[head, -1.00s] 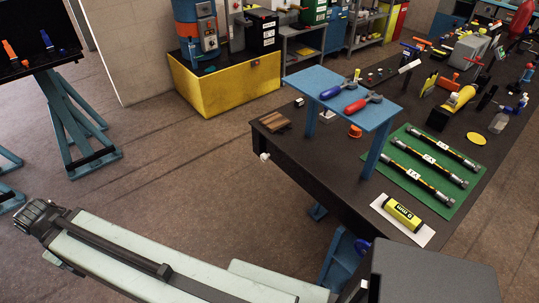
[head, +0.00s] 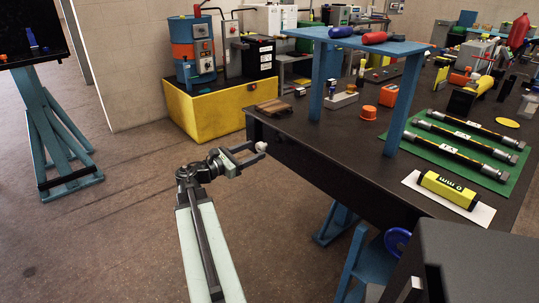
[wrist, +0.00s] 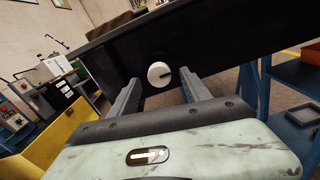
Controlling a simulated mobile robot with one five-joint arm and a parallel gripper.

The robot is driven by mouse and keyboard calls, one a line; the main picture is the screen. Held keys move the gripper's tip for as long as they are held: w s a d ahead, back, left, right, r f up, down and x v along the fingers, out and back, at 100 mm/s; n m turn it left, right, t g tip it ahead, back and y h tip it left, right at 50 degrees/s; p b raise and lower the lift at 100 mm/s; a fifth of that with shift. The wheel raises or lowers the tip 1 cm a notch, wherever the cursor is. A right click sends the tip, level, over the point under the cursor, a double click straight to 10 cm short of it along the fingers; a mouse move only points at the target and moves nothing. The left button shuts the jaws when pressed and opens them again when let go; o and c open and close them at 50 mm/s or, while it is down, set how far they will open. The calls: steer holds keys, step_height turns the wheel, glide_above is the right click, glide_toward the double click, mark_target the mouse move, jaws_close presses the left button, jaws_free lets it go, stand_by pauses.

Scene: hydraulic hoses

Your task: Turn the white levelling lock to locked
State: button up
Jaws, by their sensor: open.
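The white levelling lock (head: 262,147) is a small round white knob on the side of the dark workbench, near its left corner. In the wrist view the lock (wrist: 157,74) shows a dark mark running from its middle to its right side. My gripper (head: 251,156) is open at the bench edge. In the wrist view its two fingers (wrist: 160,84) stand left and right of the knob, with gaps showing on both sides. I cannot tell whether the fingertips reach as far as the knob.
The dark workbench (head: 290,138) carries a blue raised shelf (head: 400,46), an orange cap (head: 369,112) and a green mat (head: 432,152) with hoses. A yellow base (head: 205,112) stands behind. Blue legs (head: 336,222) are below the bench.

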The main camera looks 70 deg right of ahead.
steer(key=x, duration=0.7)
steer(key=shift+d, duration=0.3)
steer(key=shift+s, duration=0.15)
steer(key=shift+c, duration=0.4)
jaws_close()
